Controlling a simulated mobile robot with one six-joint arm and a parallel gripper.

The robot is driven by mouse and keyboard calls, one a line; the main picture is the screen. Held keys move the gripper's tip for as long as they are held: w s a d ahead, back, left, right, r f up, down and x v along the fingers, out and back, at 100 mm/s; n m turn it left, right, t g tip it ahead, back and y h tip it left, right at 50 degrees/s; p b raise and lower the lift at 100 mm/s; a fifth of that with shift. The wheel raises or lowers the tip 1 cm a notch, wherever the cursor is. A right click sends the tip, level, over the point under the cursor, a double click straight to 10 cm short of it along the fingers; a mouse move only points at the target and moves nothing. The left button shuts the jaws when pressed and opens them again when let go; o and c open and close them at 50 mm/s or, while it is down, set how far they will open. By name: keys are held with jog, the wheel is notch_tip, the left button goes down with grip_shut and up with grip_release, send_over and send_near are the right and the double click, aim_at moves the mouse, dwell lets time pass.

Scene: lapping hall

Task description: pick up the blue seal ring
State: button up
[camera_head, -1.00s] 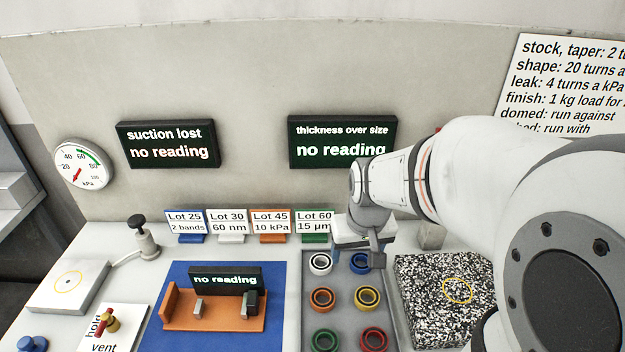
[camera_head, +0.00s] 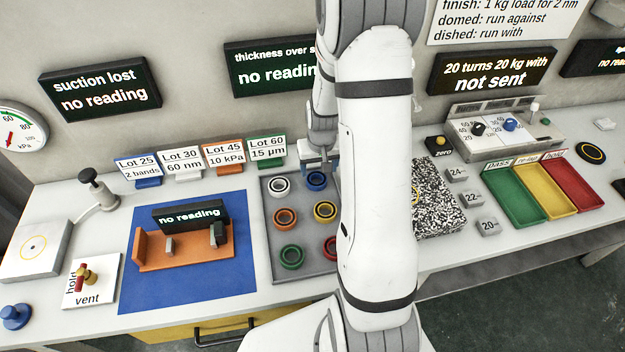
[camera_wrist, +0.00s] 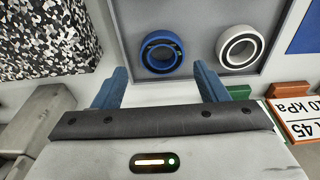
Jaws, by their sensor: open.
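The blue seal ring (camera_head: 316,181) lies flat in the back row of a grey tray (camera_head: 268,228), partly behind my arm. In the wrist view the blue ring (camera_wrist: 162,51) lies just beyond the fingertips, roughly between their lines. My gripper (camera_wrist: 160,80) is open and empty, with one blue finger on each side. In the head view my gripper (camera_head: 318,162) is over the tray's back edge, close to the blue ring. Whether the fingers are at the ring's height I cannot tell.
A white ring (camera_head: 282,186) sits just left of the blue one. Orange (camera_head: 285,218), yellow (camera_head: 325,211), green (camera_head: 291,257) and red rings share the tray. Lot cards (camera_head: 222,155) stand behind it. A speckled granite block (camera_head: 437,205) stands to the right.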

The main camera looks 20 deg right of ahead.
aim_at(316, 181)
jog(key=shift+w+f+p, duration=0.2)
jog(key=shift+w+f, duration=0.05)
jog(key=shift+f, duration=0.65)
jog(key=shift+w+f+p, duration=0.25)
jog(key=shift+f, duration=0.6)
jog(key=shift+w+f+p, duration=0.2)
jog(key=shift+w+f, duration=0.05)
jog(key=shift+f, duration=0.65)
jog(key=shift+c, duration=0.5)
jog(key=c, duration=0.7)
